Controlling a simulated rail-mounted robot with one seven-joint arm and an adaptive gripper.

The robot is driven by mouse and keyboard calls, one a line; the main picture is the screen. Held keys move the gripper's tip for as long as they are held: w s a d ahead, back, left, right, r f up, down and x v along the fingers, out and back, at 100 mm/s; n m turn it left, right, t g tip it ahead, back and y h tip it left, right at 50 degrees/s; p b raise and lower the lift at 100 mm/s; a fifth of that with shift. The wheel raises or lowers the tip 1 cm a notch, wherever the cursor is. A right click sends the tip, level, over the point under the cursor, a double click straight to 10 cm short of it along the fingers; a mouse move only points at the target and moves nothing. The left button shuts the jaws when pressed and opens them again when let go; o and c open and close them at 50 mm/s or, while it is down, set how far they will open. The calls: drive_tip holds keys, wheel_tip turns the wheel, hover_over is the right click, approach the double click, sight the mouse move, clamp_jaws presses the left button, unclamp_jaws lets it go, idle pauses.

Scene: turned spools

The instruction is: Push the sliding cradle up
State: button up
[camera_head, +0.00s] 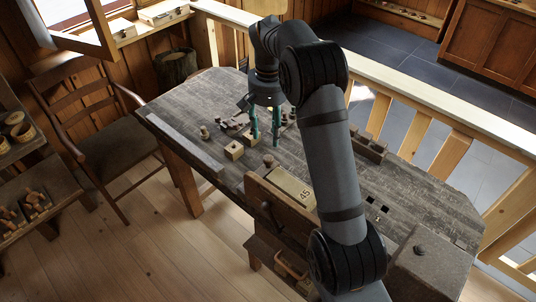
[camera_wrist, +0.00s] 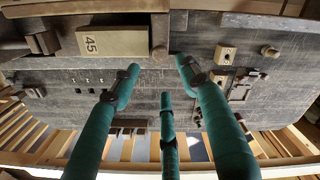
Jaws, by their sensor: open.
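My gripper (camera_head: 265,136) is open and empty, its teal fingers pointing down over the middle of the grey wooden workbench (camera_head: 195,97). In the wrist view my gripper's (camera_wrist: 160,78) three fingers stand apart with nothing between them. I cannot tell for sure which piece is the sliding cradle. A dark, notched block (camera_head: 370,148) lies right of my arm; it also shows beyond the fingers in the wrist view (camera_wrist: 125,127). Small light wooden blocks with holes, one (camera_head: 234,150) left of the fingers, sit nearby. Whether the fingertips touch anything cannot be told.
A pale block marked 45 (camera_head: 292,188) lies by the bench's near edge. A small turned peg (camera_head: 204,132) stands to the left. Square holes (camera_head: 377,207) and a grey box (camera_head: 430,262) are at the right. My arm hides part of the bench.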

sight(268, 157)
wheel_tip(268, 157, down, 10)
drive_tip(key=shift+f+p, duration=0.2)
drive_tip(key=shift+p, duration=0.75)
drive_tip(key=shift+c, duration=0.6)
clamp_jaws()
